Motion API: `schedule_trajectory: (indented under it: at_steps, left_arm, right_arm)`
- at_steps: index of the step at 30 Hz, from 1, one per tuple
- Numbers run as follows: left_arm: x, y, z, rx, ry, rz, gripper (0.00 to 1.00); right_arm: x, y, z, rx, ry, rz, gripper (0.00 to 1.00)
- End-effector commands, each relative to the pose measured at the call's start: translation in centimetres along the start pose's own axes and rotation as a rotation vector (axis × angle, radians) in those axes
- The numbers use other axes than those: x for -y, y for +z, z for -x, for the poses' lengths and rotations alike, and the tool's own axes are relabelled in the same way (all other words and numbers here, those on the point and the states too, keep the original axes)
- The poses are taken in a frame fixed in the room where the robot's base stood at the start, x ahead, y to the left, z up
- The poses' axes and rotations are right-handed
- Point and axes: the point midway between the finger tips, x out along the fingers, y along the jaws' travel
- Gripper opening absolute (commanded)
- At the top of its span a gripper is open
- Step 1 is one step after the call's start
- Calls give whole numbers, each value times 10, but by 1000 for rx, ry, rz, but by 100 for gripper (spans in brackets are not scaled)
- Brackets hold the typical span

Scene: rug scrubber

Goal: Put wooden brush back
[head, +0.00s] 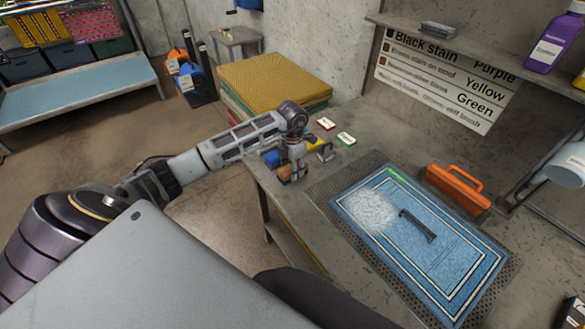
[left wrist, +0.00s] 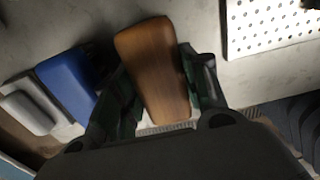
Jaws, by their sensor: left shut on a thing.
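My left gripper (head: 291,176) is at the left end of the concrete worktop, pointing down. In the left wrist view its two dark green fingers (left wrist: 158,98) are closed on the sides of the wooden brush (left wrist: 152,65), a rounded brown block. The brush also shows as a small brown patch at the gripper in the head view (head: 284,172). Its underside is hidden, and I cannot tell whether it touches the worktop. A blue brush (left wrist: 70,84) lies just beside it, with a grey one (left wrist: 28,110) further left. My right gripper is not in view.
A blue rug (head: 445,262) with a white foamy patch and a dark-handled tool (head: 418,226) lies on a perforated mat (head: 322,190). A shelf (head: 470,48) overhangs the back.

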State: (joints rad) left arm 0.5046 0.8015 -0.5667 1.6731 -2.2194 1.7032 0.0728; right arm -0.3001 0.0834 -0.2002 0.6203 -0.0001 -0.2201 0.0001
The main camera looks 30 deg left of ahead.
Motion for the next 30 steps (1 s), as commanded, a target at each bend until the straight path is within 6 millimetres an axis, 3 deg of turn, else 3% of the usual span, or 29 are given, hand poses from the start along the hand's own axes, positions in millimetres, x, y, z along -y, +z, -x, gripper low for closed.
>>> schedule_trajectory:
  at_steps: [3,4,9,23,30]
  left_arm:
    - [0,0,-3,1,0,0,23]
    - [0,0,-3,0,0,0,46]
    - [0,0,-2,0,0,0,66]
    - [0,0,0,0,0,0,66]
    - [-1,0,18,2,3,-1,66]
  right_arm:
    - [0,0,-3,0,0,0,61]
    - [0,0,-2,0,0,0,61]
    - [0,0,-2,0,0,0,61]
    - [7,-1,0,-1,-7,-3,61]
    - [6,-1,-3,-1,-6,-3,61]
